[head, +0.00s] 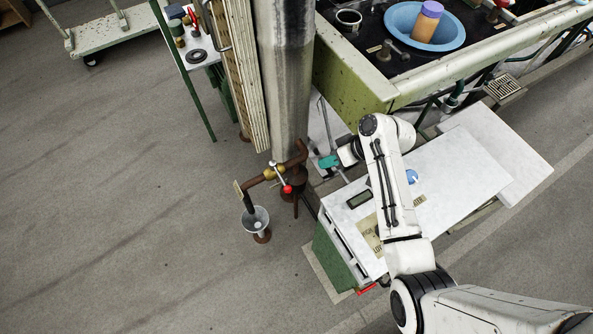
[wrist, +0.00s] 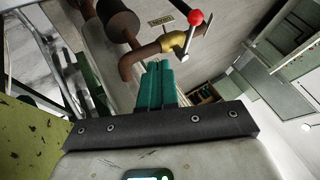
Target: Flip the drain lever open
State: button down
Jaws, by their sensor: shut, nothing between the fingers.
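The drain lever (head: 281,178) is a thin metal handle with a red knob, mounted on a brass valve (head: 268,173) in a rusty brown pipe. It lies across the pipe in the head view. In the wrist view the lever (wrist: 189,38) shows its red knob up, beyond and right of my fingertips. My gripper (head: 321,161) has teal fingers and is to the right of the valve, apart from the lever. In the wrist view my gripper's fingers (wrist: 158,66) are together and empty, pointing towards the pipe. The lever appears unobstructed.
A metal funnel (head: 256,219) stands below the pipe's outlet. A thick steel column (head: 285,80) rises behind the pipe. A white-topped cabinet (head: 455,170) lies under my arm, and a green-sided basin (head: 350,80) stands behind it. Open floor lies left of the pipe.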

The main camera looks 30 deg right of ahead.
aim_at(280, 176)
jog(key=w+a+f, duration=0.4)
jog(key=a+f, duration=0.2)
jog(key=a, duration=0.3)
jog(key=shift+f, duration=0.4)
jog(key=shift+s+p, duration=0.1)
jog(key=shift+p, duration=0.2)
jog(key=shift+s+a+m, duration=0.1)
jog(key=shift+a+m, duration=0.05)
jog(key=shift+m, duration=0.25)
